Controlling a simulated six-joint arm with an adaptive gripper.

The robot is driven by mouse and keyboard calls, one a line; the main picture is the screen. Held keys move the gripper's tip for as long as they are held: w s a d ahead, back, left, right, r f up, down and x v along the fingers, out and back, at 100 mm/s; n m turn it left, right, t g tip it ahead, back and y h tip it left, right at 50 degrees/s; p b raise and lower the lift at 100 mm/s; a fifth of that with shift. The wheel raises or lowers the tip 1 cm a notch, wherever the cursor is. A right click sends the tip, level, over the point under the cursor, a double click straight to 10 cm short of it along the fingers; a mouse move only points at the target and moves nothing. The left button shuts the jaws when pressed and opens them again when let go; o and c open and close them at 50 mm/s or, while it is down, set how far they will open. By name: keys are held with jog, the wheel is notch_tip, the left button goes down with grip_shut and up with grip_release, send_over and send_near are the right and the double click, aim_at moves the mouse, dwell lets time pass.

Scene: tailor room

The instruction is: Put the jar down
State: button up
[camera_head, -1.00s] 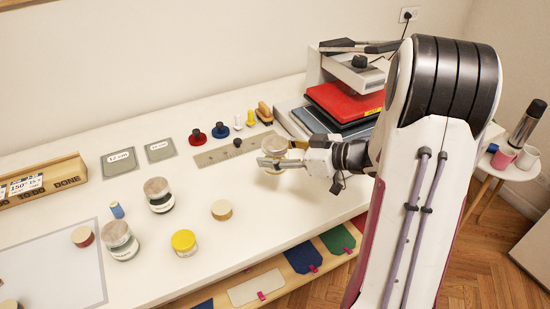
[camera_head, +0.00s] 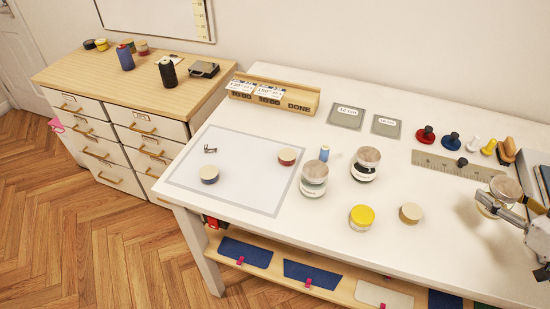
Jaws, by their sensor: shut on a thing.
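A jar with a greyish-tan lid (camera_head: 506,187) is at the right of the view, over the right part of the white table (camera_head: 262,219). My gripper (camera_head: 496,204) is shut on this jar, its fingers across the jar's side just below the lid. The jar looks about upright. Its lower part is partly hidden by the fingers, and I cannot tell whether its base touches the table.
Two similar jars (camera_head: 314,178) (camera_head: 366,163), a yellow-lidded jar (camera_head: 360,217) and a tan round tin (camera_head: 411,213) stand mid-table. A metal ruler (camera_head: 440,165) lies behind my gripper. A grey-bordered mat (camera_head: 235,165) is at left, a wooden rack (camera_head: 300,101) behind.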

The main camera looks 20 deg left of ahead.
jog(key=w+a+r, duration=0.1)
jog(key=w+a, duration=1.1)
jog(key=w+a+r, duration=0.1)
jog(key=w+a, duration=0.2)
jog(key=a, duration=0.6)
jog(key=w+a, duration=0.3)
jog(key=a, duration=0.6)
jog(key=s+a, duration=0.3)
jog(key=a, duration=0.8)
jog(key=s+a+f+n+g+y, duration=0.1)
jog(key=s+a, duration=0.3)
jog(key=a, duration=0.8)
jog(key=s+a+n+y, duration=0.1)
jog(key=s+a, duration=0.2)
jog(key=a, duration=0.9)
jog(key=shift+s+f+g, duration=0.3)
jog(key=shift+s, duration=0.1)
jog(key=shift+d+f, duration=0.1)
jog(key=shift+f, duration=0.05)
jog(key=shift+f, duration=3)
jog(key=shift+f, duration=0.15)
jog(key=shift+f, duration=1.7)
